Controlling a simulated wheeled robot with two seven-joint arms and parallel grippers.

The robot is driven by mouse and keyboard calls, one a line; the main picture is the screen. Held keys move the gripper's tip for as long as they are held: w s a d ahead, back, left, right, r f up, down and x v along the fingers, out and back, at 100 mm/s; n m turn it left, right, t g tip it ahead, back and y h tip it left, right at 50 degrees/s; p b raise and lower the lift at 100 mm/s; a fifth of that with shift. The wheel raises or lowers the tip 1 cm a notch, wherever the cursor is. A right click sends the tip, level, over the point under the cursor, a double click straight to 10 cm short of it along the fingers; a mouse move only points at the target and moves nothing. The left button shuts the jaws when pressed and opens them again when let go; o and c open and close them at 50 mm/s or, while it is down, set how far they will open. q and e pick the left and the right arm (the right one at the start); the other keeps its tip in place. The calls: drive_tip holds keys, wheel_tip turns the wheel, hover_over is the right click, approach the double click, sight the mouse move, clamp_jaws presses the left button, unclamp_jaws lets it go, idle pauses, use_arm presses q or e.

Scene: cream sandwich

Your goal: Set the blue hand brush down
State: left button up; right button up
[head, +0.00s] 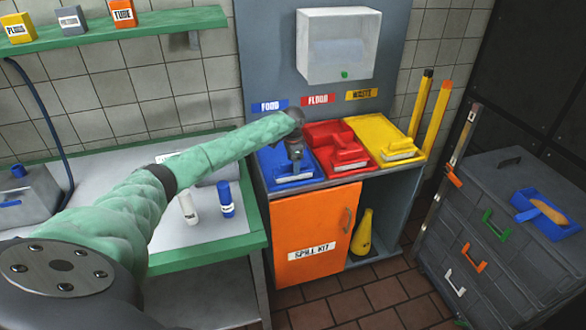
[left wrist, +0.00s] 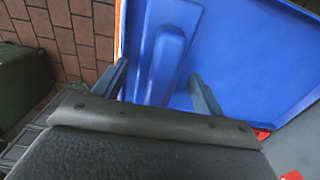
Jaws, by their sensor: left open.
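The blue hand brush (head: 293,173), with pale bristles, lies on the blue tray (head: 269,162) below the FOOD label. My left gripper (head: 296,160) is right over the brush and partly hides it. In the left wrist view the blue brush (left wrist: 168,52) lies on the blue tray (left wrist: 245,45). There the fingers of my left gripper (left wrist: 157,80) are open, one on each side of the handle, with gaps. My right gripper is not in view.
A red tray (head: 318,133) and a yellow tray (head: 377,131), each with a brush, stand to the right. A white dispenser (head: 339,45) hangs above. A white bottle (head: 188,207) and a blue bottle (head: 226,199) stand on the left bench. A dark drawer cabinet (head: 500,200) stands right.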

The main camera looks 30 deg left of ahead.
use_arm(q)
wheel_tip(320, 180, up, 9)
drive_tip(key=shift+f+b, duration=0.1)
drive_tip(key=shift+b, duration=1.15)
drive_tip(key=shift+r, duration=0.65)
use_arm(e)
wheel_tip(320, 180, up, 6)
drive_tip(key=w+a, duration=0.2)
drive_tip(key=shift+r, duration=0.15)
